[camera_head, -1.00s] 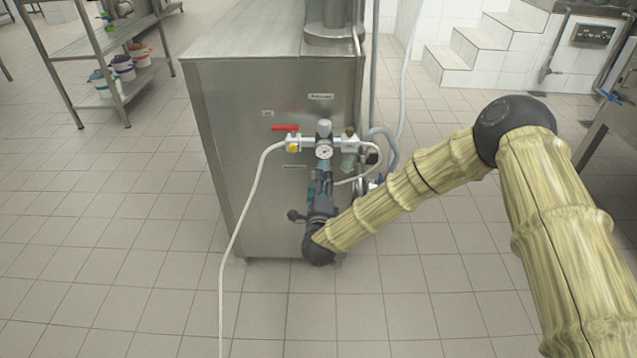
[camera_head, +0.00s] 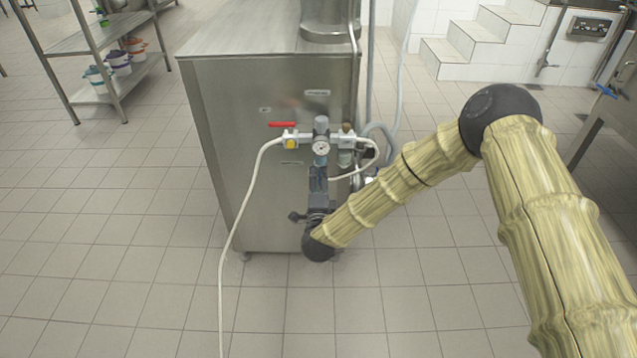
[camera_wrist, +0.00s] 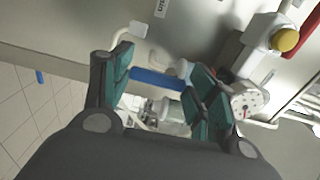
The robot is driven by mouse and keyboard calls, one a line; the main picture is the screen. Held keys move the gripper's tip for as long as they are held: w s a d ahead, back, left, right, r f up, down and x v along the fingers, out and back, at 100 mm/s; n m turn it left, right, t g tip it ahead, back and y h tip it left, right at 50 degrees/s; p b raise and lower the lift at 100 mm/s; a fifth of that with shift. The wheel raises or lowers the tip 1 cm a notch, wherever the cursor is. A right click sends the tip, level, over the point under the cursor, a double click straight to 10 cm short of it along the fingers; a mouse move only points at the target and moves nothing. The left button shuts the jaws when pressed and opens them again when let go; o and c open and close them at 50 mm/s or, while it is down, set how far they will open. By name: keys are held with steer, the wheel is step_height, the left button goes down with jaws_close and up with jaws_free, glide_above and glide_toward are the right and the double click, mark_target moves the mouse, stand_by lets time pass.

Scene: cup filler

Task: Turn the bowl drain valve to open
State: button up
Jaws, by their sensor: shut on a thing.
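A blue valve handle (camera_wrist: 157,79) lies between the green-padded fingers of my gripper (camera_wrist: 157,62) in the wrist view. In the head view my gripper (camera_head: 320,168) is low at the front of the steel cabinet (camera_head: 250,130), just below the pressure gauge (camera_head: 321,148), and hides the handle.
A red lever (camera_head: 282,124) sits left of the gauge, and a white hose (camera_head: 236,215) hangs to the floor. The wrist view shows a yellow knob (camera_wrist: 285,39). A shelf rack (camera_head: 110,40) stands at left.

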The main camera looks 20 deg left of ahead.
steer(key=o, duration=1)
steer(key=v, duration=1.2)
